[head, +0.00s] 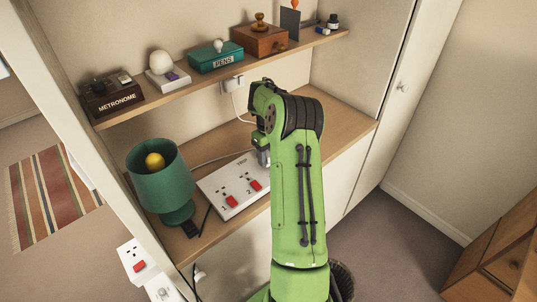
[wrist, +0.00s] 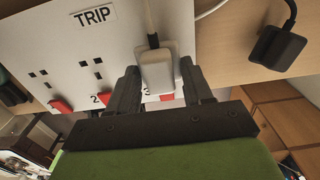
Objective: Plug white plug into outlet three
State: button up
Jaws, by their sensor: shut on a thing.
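The white plug (wrist: 157,72) is between the two dark fingers of my gripper (wrist: 159,84) in the wrist view, its white cord running up and away. It is over the third position of the white outlet strip (wrist: 115,42), right of two bare sockets. A partly hidden "3" and a red switch (wrist: 166,97) show beside it. I cannot tell whether its pins are in or just above the socket. In the head view, the strip (head: 213,184) lies on the desk with outlets 1 and 2 visible; my arm hides outlet three and the plug.
A black plug (wrist: 279,48) lies on the desk right of the strip. A green lamp (head: 163,178) stands left of it. A shelf (head: 205,82) above carries several items, including a metronome box (head: 111,96). A white wall adapter (head: 233,85) hangs below it.

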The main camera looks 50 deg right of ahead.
jog(key=shift+f+b, duration=0.65)
jog(key=shift+b, duration=0.1)
dwell(0.5)
jog(key=o, duration=1.1)
jog(key=shift+o, duration=0.2)
jog(key=shift+r+p, duration=2.4)
jog(key=shift+r, duration=1.25)
jog(key=shift+f, duration=0.1)
